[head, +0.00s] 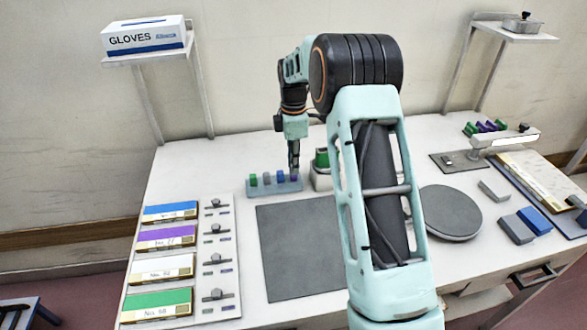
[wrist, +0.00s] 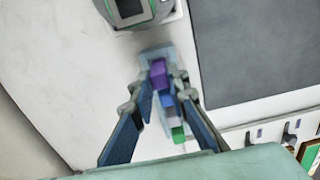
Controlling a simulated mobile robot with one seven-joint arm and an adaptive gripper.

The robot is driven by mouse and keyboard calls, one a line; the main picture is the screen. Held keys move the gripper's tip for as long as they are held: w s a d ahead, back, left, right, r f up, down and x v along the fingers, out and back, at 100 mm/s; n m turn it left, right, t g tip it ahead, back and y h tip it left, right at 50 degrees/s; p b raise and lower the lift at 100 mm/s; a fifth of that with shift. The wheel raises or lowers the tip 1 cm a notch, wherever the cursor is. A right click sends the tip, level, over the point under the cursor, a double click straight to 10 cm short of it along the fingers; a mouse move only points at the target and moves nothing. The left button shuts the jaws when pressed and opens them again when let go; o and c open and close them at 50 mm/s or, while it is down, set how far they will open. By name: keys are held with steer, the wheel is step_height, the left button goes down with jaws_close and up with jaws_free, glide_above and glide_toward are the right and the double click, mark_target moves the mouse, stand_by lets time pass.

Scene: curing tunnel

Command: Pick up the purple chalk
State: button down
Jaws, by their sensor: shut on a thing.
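The purple chalk (head: 294,177) stands at the right end of a small blue-grey rack (head: 275,188) on the table. In the wrist view the purple chalk (wrist: 158,75) lies between the fingertips of my gripper (wrist: 160,72). In the head view my gripper (head: 294,163) points down over that end of the rack, shut on the purple chalk. The fingers hide part of the chalk there. I cannot tell whether its foot is still seated in the rack.
Blue (head: 281,177), grey (head: 266,178) and green (head: 253,179) chalks stand left of it in the rack. A device with a green top (head: 321,160) is close on the right. A dark mat (head: 300,245) lies in front. A glove box (head: 146,35) sits on a shelf.

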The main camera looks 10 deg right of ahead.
steer(key=s+d+r+b, duration=0.2)
steer(key=s+d+r, duration=0.4)
steer(key=s+r, duration=0.6)
steer(key=s+a+m+p, duration=0.2)
steer(key=a+m+p, duration=0.1)
steer(key=m, duration=0.6)
steer(key=s+a+f+m+p, duration=0.1)
steer(key=s+a+m+p, duration=0.2)
steer(key=m+p, duration=0.3)
steer(key=m, duration=0.3)
steer(key=shift+s, duration=0.3)
